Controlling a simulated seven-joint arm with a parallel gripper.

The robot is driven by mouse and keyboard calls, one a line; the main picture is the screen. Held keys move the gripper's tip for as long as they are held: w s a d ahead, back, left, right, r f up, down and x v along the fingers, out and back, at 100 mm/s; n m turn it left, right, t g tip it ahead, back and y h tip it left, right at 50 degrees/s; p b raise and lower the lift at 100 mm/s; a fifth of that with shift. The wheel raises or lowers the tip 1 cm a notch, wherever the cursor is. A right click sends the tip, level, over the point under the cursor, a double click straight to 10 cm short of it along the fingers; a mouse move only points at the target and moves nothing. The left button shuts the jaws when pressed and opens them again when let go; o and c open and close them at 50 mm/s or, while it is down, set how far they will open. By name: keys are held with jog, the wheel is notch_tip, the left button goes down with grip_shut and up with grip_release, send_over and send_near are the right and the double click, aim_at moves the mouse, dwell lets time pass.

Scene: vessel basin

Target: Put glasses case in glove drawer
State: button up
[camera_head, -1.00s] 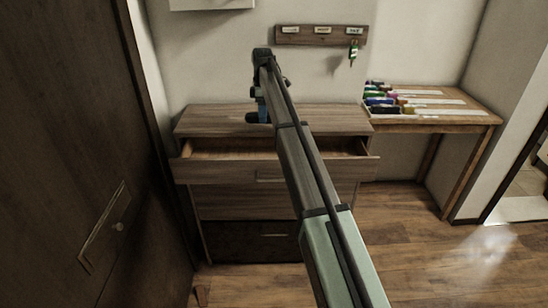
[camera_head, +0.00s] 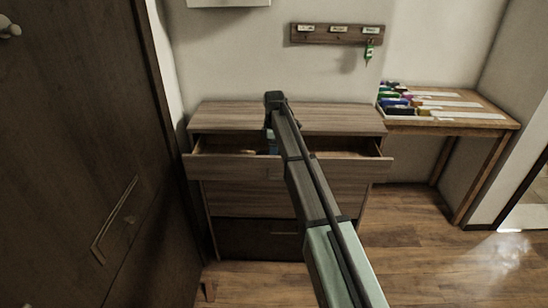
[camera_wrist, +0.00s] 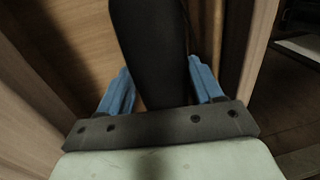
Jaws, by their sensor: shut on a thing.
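The glasses case is a long black shape (camera_wrist: 150,50) in the wrist view, between the two blue fingers of my gripper (camera_wrist: 160,72). My gripper is shut on it. In the head view my gripper (camera_head: 272,146) is low at the open top drawer (camera_head: 228,167) of the wooden dresser, and my arm hides most of it. The case cannot be made out there. In the wrist view wooden surfaces lie close on both sides of the fingers. The far end of the case runs out of the picture, and I cannot tell whether it touches the drawer floor.
The dresser top (camera_head: 230,116) is clear. A dark lower drawer front (camera_head: 245,239) is below. A wooden side table (camera_head: 460,123) with coloured items stands at the right, and a key rack (camera_head: 338,34) with a green key hangs above. A dark door (camera_head: 75,160) is close at the left.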

jog(key=shift+f, duration=1.15)
jog(key=shift+f, duration=0.1)
jog(key=o, duration=0.8)
notch_tip(320, 180, up, 12)
jog(key=w, duration=0.1)
jog(key=shift+w, duration=0.25)
